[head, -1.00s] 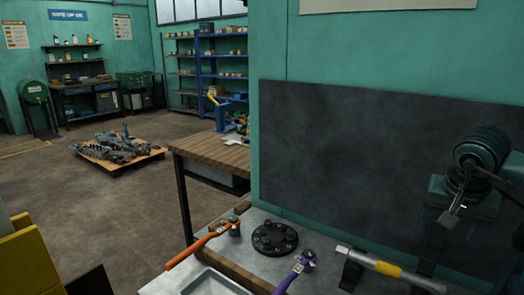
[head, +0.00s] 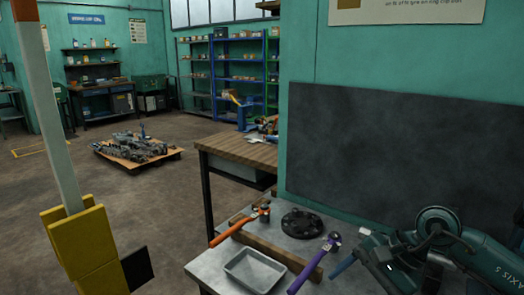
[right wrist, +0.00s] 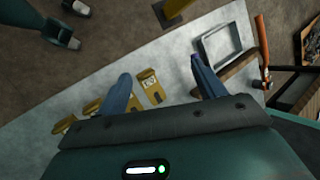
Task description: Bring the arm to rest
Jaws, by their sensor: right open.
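My right arm enters the head view at the lower right, low over the metal bench (head: 225,285). Its gripper (head: 352,250) has its blue fingers partly hidden by the arm. In the right wrist view the same gripper (right wrist: 162,82) shows two blue fingers spread wide, with nothing held between them. A purple-handled tool (head: 314,264) lies just left of the gripper in the head view; I cannot tell whether a finger touches it.
An orange-handled tool (head: 238,226), a black flanged disc (head: 302,222) and a metal tray (head: 255,270) are on the bench. A dark panel (head: 400,150) stands behind. Yellow pieces (right wrist: 150,87) show below the gripper. A yellow block with a post (head: 85,250) is at left.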

